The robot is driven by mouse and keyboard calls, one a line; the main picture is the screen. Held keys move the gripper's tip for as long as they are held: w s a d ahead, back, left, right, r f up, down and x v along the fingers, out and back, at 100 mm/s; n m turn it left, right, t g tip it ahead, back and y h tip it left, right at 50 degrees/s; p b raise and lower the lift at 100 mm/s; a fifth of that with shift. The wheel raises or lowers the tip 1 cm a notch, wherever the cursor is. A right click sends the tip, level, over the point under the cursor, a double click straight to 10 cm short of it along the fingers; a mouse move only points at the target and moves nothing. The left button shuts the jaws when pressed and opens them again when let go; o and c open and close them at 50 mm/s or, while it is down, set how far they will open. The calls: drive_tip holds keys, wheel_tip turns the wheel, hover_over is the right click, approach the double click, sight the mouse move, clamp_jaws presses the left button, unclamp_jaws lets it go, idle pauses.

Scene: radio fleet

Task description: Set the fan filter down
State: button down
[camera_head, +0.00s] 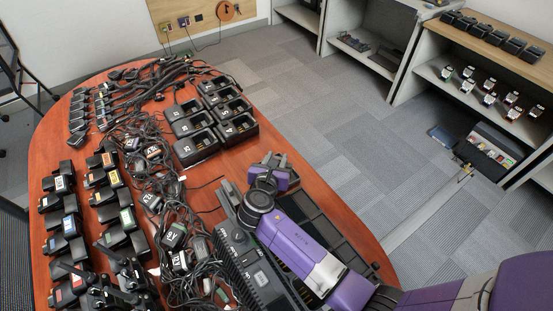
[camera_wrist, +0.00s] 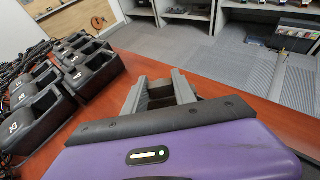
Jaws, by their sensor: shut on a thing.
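My gripper (camera_wrist: 163,88) shows in the wrist view with its two grey fingers over the red-brown table. In the head view my gripper (camera_head: 275,172) is near the table's right side, beyond the black equipment. It is shut on a small dark piece (camera_wrist: 161,97), which I take to be the fan filter. The piece sits between the fingers and is mostly hidden by them and the gripper body. In the head view I cannot make it out.
Desk chargers (camera_head: 213,130) stand left of my gripper. A long black unit (camera_head: 246,265) and a dark tray (camera_head: 345,250) lie under my arm. Cables and radios (camera_head: 65,215) crowd the left. Bare table (camera_head: 240,165) shows between the chargers and my gripper.

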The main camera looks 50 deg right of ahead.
drive_tip(key=c, duration=1)
unclamp_jaws()
drive_tip(key=shift+f, duration=0.1)
drive_tip(key=shift+r, duration=0.25)
drive_tip(key=v, duration=1.2)
drive_tip(key=shift+s+f, duration=0.1)
drive_tip(key=shift+f, duration=0.05)
